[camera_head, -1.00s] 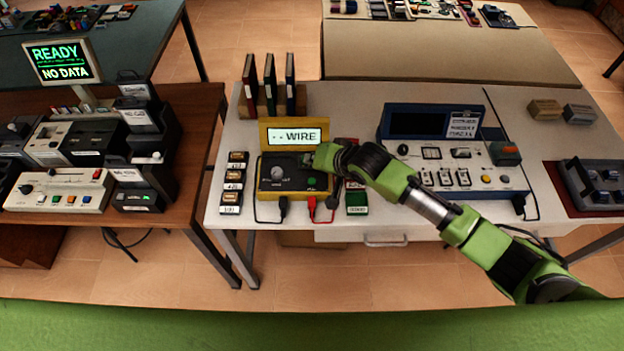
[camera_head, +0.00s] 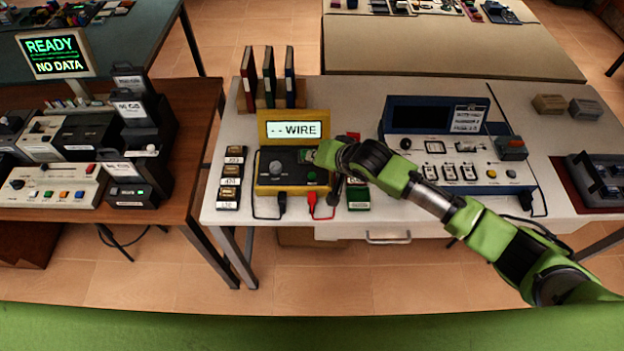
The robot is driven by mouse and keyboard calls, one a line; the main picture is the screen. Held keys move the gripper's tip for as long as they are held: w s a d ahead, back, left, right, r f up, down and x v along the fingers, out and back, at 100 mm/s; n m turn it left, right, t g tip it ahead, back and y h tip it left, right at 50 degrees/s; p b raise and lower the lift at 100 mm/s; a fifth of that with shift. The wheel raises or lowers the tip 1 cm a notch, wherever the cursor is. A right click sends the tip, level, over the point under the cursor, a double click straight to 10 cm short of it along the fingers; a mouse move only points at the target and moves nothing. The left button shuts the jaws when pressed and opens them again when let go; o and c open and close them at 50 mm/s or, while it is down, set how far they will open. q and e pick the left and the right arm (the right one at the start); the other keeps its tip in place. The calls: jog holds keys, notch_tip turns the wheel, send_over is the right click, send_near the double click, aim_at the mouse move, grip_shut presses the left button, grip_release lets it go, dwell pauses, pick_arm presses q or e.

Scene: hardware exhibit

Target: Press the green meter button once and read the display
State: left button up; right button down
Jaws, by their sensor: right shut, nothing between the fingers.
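The yellow meter (camera_head: 262,178) stands on the white table, with a dark front panel and a grey dial (camera_head: 275,167). Its raised display (camera_head: 293,129) reads "- - WIRE". The green button (camera_head: 312,176) shows at the right of the panel. My right gripper (camera_head: 311,157) is shut and empty over the panel's right side, just behind the button in the picture. I cannot tell whether it touches the panel. The forearm hides part of the meter's right side. My left gripper is not in view.
Red and black leads (camera_head: 311,199) plug in at the meter's front. Small labelled blocks (camera_head: 230,178) stand left of it, and binders (camera_head: 270,78) behind. A blue-and-white instrument (camera_head: 440,150) stands to the right, partly behind my arm. A screen at left (camera_head: 54,53) reads "READY NO DATA".

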jog(key=b, duration=0.3)
send_over(314, 176)
notch_tip(314, 176, down, 4)
jog(key=shift+s+f, duration=0.1)
jog(key=shift+f, duration=0.45)
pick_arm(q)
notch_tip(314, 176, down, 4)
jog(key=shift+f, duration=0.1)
pick_arm(e)
jog(key=shift+f, duration=0.2)
jog(key=shift+f, duration=0.25)
pick_arm(q)
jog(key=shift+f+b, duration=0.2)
jog(key=shift+b, duration=0.1)
pick_arm(e)
jog(key=shift+f, duration=0.55)
dwell(0.6)
dwell(0.3)
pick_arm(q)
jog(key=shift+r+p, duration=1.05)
pick_arm(e)
jog(key=shift+r, duration=0.95)
